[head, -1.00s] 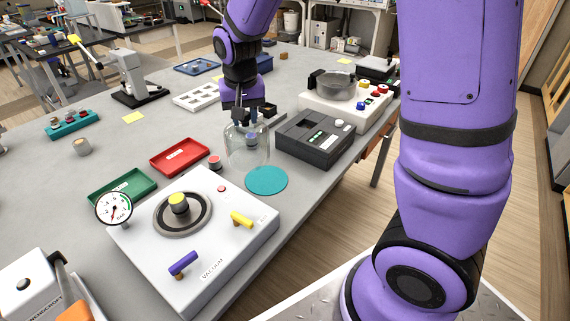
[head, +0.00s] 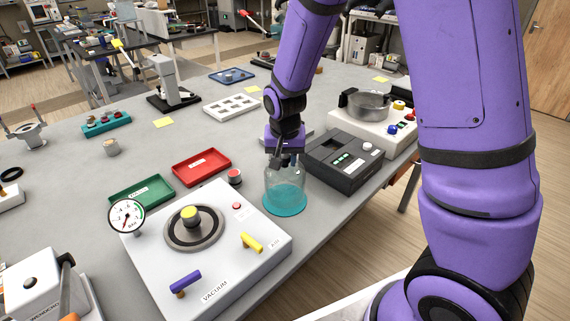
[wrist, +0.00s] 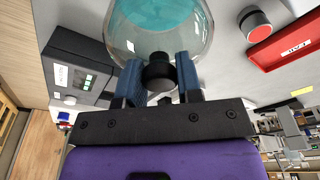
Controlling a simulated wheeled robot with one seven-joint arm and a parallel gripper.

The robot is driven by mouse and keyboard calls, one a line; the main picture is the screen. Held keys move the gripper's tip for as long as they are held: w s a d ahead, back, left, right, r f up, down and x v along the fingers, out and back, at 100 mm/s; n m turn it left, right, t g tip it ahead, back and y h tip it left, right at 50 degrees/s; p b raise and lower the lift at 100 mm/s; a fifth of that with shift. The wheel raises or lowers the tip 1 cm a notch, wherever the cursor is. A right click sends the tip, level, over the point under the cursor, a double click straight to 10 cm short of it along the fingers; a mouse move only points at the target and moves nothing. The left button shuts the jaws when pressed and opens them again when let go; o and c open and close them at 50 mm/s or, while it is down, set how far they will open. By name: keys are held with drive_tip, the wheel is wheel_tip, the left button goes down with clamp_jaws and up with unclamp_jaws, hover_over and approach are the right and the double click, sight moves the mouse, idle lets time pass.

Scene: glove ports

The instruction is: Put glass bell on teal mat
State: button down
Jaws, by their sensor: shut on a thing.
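The clear glass bell (head: 283,181) is upright over the round teal mat (head: 285,204) in the head view. The mat shows through the glass. I cannot tell whether its rim touches the mat or hangs slightly above it. My gripper (head: 283,157) is above the bell and shut on its dark knob. In the wrist view my gripper (wrist: 159,75) has its two blue fingers on either side of the black knob, with the glass bell (wrist: 190,45) beyond and the teal mat (wrist: 158,20) behind the glass.
The white vacuum unit (head: 250,268) is close at the left front of the bell. A dark grey device (head: 345,160) stands close at the right. A red button (head: 235,176), a red tray (head: 202,167) and a green tray (head: 141,191) lie to the left.

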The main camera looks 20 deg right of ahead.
sight(284, 170)
drive_tip(key=shift+f, duration=1.1)
drive_tip(key=c, duration=0.8)
unclamp_jaws()
wheel_tip(284, 170, up, 12)
drive_tip(key=s+f, duration=0.1)
drive_tip(key=s, duration=0.1)
drive_tip(key=s+d+r+n+t+y, duration=0.1)
drive_tip(key=s+d+r, duration=0.1)
drive_tip(key=s+r, duration=0.4)
drive_tip(key=s+d+r+n+t, duration=0.1)
drive_tip(key=s+d+r, duration=0.2)
drive_tip(key=s+r, duration=0.3)
drive_tip(key=shift+s+d+r+n+t, duration=0.35)
drive_tip(key=shift+s+r, duration=0.5)
drive_tip(key=shift+s, duration=1)
drive_tip(key=shift+s+d+r+n+t, duration=0.35)
drive_tip(key=shift+s+r, duration=0.55)
drive_tip(key=shift+s, duration=0.95)
drive_tip(key=shift+s+d+r+n+t, duration=0.15)
drive_tip(key=shift+s+r+n, duration=0.55)
drive_tip(key=shift+s, duration=1.15)
